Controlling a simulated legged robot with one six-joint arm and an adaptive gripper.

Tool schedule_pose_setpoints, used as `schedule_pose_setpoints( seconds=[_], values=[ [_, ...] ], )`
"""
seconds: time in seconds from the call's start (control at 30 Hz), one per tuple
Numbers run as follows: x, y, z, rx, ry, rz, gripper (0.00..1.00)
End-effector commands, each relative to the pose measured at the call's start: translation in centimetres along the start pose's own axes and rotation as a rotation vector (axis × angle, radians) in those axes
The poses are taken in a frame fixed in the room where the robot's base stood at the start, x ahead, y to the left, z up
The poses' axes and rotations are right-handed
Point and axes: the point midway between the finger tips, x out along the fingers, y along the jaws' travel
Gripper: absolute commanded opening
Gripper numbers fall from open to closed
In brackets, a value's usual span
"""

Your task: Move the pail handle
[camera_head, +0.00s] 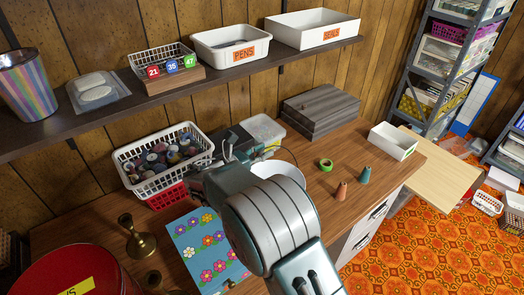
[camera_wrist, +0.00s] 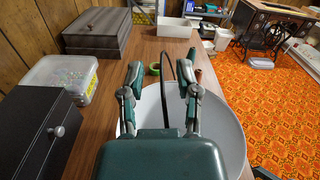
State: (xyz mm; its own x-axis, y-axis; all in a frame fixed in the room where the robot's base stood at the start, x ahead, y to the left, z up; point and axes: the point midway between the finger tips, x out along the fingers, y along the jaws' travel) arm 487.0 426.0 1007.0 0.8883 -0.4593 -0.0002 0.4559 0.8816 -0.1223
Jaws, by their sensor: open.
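The white pail (camera_wrist: 232,125) stands on the wooden table, and in the wrist view it lies under and around my gripper (camera_wrist: 163,78). Its thin dark handle (camera_wrist: 164,100) stands up as an arc, seen between and past my two fingers. I cannot tell whether a finger touches it. My gripper is open, with its fingers apart. In the head view the pail (camera_head: 281,168) shows behind my arm, which hides most of it. The handle is only a faint thin line there, and my gripper's fingertips (camera_head: 228,148) are near the pail's left side.
Left of the pail are a dark drawer box (camera_wrist: 38,130) and a clear lidded tub (camera_wrist: 60,78). A dark wooden case (camera_head: 320,108), green tape (camera_head: 326,164), thread cones (camera_head: 363,175) and a white bin (camera_head: 392,141) stand beyond. A thread basket (camera_head: 165,160) and flowered box (camera_head: 200,250) are near.

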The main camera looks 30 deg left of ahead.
Motion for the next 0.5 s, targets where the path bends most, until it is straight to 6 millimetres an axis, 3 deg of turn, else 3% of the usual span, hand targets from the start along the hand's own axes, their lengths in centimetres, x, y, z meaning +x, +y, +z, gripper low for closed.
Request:
schedule_pose_setpoints(
  seconds=[0.13,0.17,0.23,0.27,0.5],
  values=[
    [0.00,-0.01,0.01,0.000,0.000,0.000,0.43],
    [0.00,-0.01,0.01,0.000,0.000,0.000,0.38],
    [-0.01,-0.02,0.01,0.000,0.000,0.000,0.07],
    [-0.01,-0.02,0.01,0.000,0.000,-0.001,0.00],
    [-0.01,-0.04,0.01,0.001,0.000,-0.001,0.00]
  ],
)
